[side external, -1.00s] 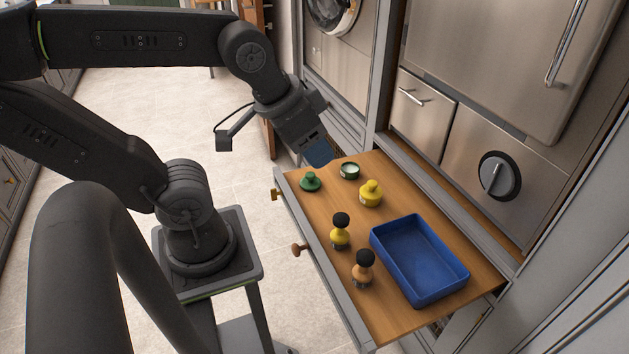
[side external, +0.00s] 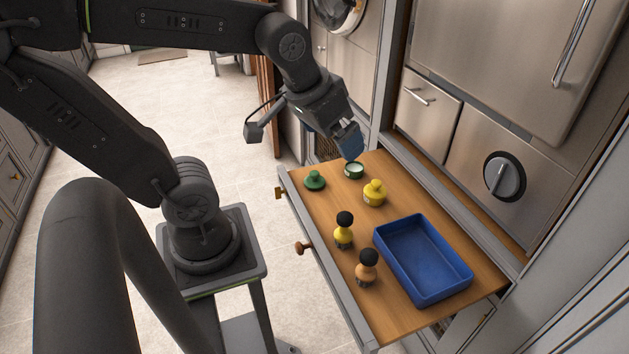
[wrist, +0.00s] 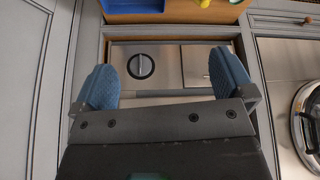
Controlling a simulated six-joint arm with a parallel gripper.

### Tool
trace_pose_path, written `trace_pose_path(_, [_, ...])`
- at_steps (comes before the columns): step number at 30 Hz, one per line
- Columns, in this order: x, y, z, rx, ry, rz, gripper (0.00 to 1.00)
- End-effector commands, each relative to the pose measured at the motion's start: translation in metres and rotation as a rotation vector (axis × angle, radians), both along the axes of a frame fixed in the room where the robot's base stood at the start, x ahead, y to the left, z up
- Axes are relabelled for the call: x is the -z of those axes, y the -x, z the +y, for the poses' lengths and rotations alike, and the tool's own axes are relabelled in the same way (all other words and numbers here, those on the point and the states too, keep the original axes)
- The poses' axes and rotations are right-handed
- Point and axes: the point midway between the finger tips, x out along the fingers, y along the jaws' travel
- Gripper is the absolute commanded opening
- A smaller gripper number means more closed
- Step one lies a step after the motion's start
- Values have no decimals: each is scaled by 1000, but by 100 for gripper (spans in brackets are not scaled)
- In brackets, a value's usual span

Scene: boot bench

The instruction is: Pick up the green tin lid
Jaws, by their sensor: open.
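The green tin lid (side external: 315,181), dark green with a raised knob, sits on the wooden surface at its far left corner. The round green tin (side external: 354,171), with a pale top, stands to its right, apart from it. My gripper (side external: 350,150) is open, with nothing seen between its blue fingertips. In the side view it is just above the green tin, up and to the right of the lid. The wrist view shows the fingertips (wrist: 164,84) spread apart; the lid cannot be made out clearly there.
A yellow pot (side external: 374,194) stands near the green tin. A yellow dauber with a black top (side external: 344,231) and a tan one (side external: 367,268) stand nearer. A blue tray (side external: 467,273) lies at the right. Cabinet fronts rise behind the wooden surface.

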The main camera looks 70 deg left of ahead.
Motion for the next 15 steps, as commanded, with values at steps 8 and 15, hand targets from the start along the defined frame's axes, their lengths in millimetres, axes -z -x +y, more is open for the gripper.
trace_pose_path(8, [45, -76, 91, -548, 105, 113, 100])
trace_pose_path(15, [117, -107, 188, -1017, 187, 180, 100])
